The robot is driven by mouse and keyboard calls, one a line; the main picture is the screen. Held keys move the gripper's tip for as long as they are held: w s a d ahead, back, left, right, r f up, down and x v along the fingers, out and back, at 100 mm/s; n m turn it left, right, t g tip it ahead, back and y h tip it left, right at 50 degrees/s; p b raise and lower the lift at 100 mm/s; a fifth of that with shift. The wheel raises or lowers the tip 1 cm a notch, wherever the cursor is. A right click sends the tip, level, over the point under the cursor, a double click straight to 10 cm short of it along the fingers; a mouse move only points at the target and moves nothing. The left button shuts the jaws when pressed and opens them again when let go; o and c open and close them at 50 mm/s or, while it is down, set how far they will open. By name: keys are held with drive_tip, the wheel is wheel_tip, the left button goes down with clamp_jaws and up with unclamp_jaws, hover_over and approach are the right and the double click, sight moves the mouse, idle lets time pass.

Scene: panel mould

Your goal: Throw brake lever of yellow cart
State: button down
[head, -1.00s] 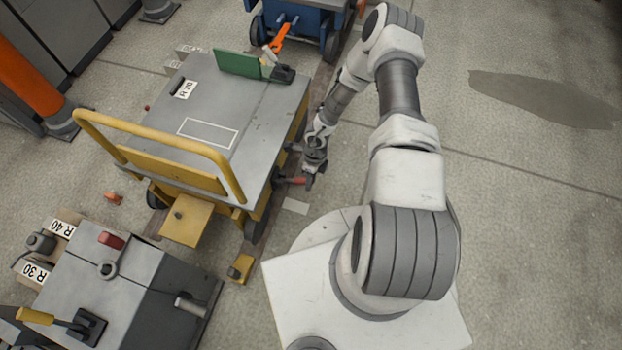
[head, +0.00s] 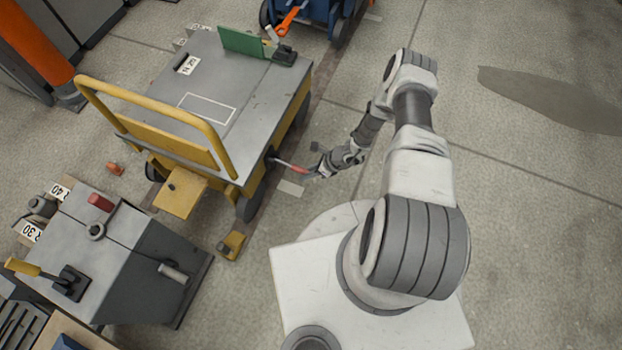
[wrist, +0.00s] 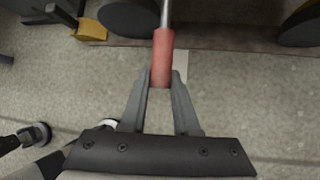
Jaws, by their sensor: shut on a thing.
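The yellow cart (head: 240,110) has a grey top and a yellow push handle, and stands left of my arm in the head view. Its brake lever (head: 291,166) is a metal rod with a red grip, sticking out from the cart's right side toward my gripper. My gripper (head: 322,170) is at the outer end of the lever. In the wrist view my gripper (wrist: 161,78) has its two fingers on either side of the red grip (wrist: 162,55), shut on it near its end. The metal rod runs on upward between two dark wheels.
A blue cart (head: 310,14) with an orange lever stands behind. A grey control box (head: 120,250) stands at lower left. A yellow block (head: 231,245) lies on the floor near the cart's front wheel. The floor on the right is clear.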

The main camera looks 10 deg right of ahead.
drive_tip(key=shift+w+a+f+n+t+y+b, duration=0.1)
drive_tip(key=shift+w+a+f+t+y+b, duration=0.15)
drive_tip(key=shift+f+t+y+b, duration=0.4)
drive_tip(key=shift+w+a+f+n+t+y+b, duration=0.1)
drive_tip(key=shift+a+f+t+y+b, duration=0.15)
drive_tip(key=shift+f+y+b, duration=0.65)
drive_tip(key=shift+w+a+f+n+t+y+b, duration=0.1)
drive_tip(key=shift+w+a+f+t+y+b, duration=0.25)
drive_tip(key=shift+f, duration=0.75)
drive_tip(key=shift+s, duration=0.15)
drive_tip(key=c, duration=0.7)
unclamp_jaws()
drive_tip(key=shift+o, duration=0.2)
drive_tip(key=shift+d, duration=0.1)
drive_tip(key=shift+d, duration=0.1)
